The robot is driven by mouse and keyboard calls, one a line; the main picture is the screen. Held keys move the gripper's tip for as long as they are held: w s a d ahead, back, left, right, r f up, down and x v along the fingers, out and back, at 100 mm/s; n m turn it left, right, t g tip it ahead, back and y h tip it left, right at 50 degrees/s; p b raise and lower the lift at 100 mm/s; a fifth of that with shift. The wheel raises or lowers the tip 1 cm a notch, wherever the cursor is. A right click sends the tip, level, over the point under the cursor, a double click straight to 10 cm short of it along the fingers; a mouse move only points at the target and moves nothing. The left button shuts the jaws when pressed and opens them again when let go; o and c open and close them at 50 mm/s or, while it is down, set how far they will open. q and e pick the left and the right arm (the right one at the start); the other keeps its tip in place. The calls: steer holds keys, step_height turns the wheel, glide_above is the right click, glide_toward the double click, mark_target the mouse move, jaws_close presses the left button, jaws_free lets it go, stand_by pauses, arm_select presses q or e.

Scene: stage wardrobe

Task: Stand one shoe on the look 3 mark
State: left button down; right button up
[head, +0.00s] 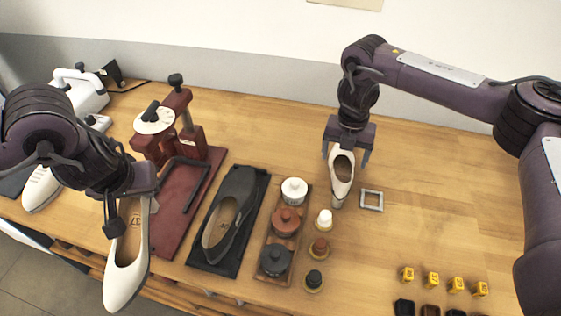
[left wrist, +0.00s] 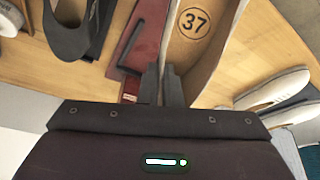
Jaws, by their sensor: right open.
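My left gripper (head: 113,220) is shut on the side wall of a cream shoe (head: 125,280) marked 37 inside. This shoe is in the air near the table's front edge, toe toward the bottom of the head view. The left wrist view shows the fingers (left wrist: 161,86) close together at the wall of the shoe (left wrist: 204,45). My right gripper (head: 346,152) is open, its fingers either side of a second cream shoe (head: 342,178) at the middle of the table. I cannot tell which mark is look 3.
A grey square frame (head: 371,200) lies right of the second shoe. A dark shoe (head: 228,215) lies on a black tray beside several lidded pots (head: 285,221). Several yellow numbered blocks (head: 432,279) stand at front right. A red clamp stand (head: 180,135) is at left.

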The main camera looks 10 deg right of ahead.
mark_target(342, 173)
step_height(342, 173, down, 4)
steer(key=shift+s+d+f+b, duration=0.1)
steer(key=shift+s+d+b, duration=0.05)
steer(key=shift+b, duration=0.2)
steer(key=shift+d+f, duration=0.1)
steer(key=shift+f, duration=0.45)
steer(key=shift+r, duration=0.1)
steer(key=c, duration=1.2)
